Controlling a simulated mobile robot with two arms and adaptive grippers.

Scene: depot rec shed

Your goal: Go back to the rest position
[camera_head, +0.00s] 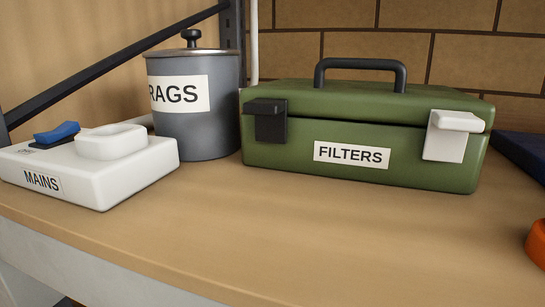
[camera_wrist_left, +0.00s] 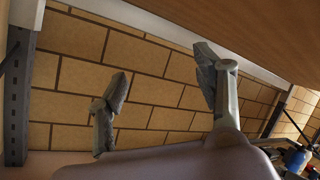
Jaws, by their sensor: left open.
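My left gripper (camera_wrist_left: 160,82) shows in the left wrist view with its two grey fingers spread apart and nothing between them. Brick wall fills the space behind the fingers. Neither gripper shows in the head view, and my right gripper is in neither view. The task names no object.
On the wooden shelf (camera_head: 250,235) stand a white MAINS box (camera_head: 110,182) with a blue switch, a grey RAGS canister (camera_head: 200,130) and a green FILTERS case (camera_head: 285,170). An orange object (camera_head: 537,245) is cut off at right. The shelf's front middle is clear.

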